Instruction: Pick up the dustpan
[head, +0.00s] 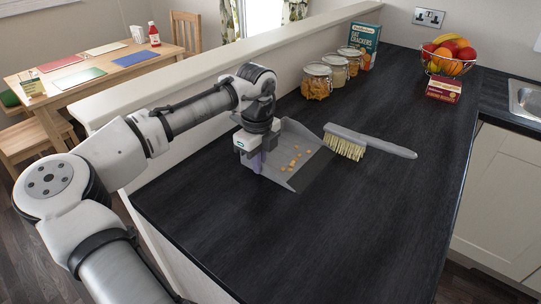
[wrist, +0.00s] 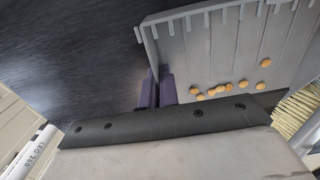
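The grey dustpan (head: 306,143) is on the dark worktop with several small orange-brown crumbs (head: 293,160) in it. My gripper (head: 257,163) points down at the dustpan's left side wall. In the wrist view the two purple fingers of my gripper (wrist: 158,86) stand close together, one on each side of the thin wall of the dustpan (wrist: 205,50), and look closed on it. Crumbs (wrist: 221,89) lie on its ribbed floor. I cannot tell any gap under the dustpan. Its handle is hidden behind my arm.
A grey hand brush (head: 370,142) with pale bristles lies right of the dustpan. Glass jars (head: 317,82), a cracker box (head: 363,45), a fruit bowl (head: 447,66) and a small red box (head: 443,89) stand farther back. A raised ledge (head: 200,65) runs along the left. The front worktop is clear.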

